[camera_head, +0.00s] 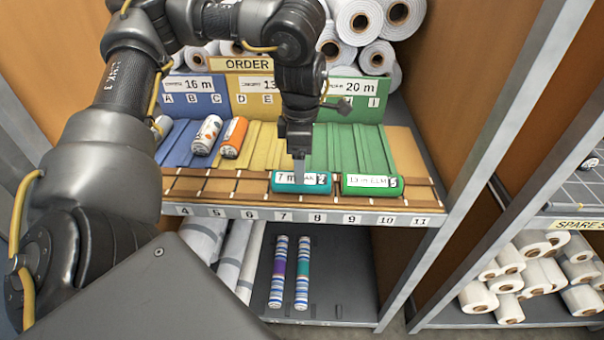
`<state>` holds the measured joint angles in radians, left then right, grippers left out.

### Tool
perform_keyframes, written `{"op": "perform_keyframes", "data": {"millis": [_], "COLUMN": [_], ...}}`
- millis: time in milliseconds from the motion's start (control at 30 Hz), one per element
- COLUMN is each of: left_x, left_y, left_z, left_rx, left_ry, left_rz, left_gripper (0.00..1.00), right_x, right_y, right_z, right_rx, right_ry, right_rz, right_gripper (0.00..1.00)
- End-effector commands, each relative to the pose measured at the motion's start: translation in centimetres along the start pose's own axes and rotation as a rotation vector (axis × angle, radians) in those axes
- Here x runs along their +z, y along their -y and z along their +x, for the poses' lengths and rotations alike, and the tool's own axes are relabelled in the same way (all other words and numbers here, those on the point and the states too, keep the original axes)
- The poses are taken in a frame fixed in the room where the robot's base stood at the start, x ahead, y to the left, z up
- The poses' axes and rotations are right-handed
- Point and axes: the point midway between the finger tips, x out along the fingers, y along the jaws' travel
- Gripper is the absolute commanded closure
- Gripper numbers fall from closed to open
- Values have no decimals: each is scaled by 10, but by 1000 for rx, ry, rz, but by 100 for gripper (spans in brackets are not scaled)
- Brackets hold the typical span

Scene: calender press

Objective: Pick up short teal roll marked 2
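The short teal roll (318,187) lies on the wooden front strip of the shelf, above slots 7 and 8. Its white label reads "7 m" at the left and has a dark mark like a 2 at the right. My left gripper (298,178) points down at the middle of this roll, and its fingers cover part of the label. I see the fingers edge-on, so their gap is hidden, and I cannot tell whether they touch the roll. My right gripper is out of view.
A green roll (372,190) lies close to the right of the teal roll. A white patterned roll (207,134) and an orange roll (234,138) rest on the sloped lanes behind. White rolls (355,20) are stacked at the back. A metal post (490,120) stands at the right.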

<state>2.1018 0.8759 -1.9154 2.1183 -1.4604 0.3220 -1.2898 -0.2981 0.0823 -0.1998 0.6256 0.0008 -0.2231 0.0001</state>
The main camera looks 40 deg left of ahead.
Motion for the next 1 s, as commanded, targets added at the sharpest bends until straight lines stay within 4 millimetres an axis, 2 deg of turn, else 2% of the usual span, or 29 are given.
{"op": "perform_keyframes", "data": {"millis": [167,400,500,767,833,1000], "left_x": [0,1,2,2,2,2], "left_y": [0,-2,-2,-2,-2,-2], "left_z": [6,41,49,52,52,52], "left_rx": [-1,-3,-2,1,1,1], "left_ry": [-1,-2,0,1,1,1], "left_rz": [0,-1,0,0,0,0], "left_gripper": [27,27,27,27,32,55], "right_x": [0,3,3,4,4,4], "right_y": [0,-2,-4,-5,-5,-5], "right_z": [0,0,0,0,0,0], "right_rx": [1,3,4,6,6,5], "right_ry": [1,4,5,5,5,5], "right_rz": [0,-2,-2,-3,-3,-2], "right_gripper": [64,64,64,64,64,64]}}
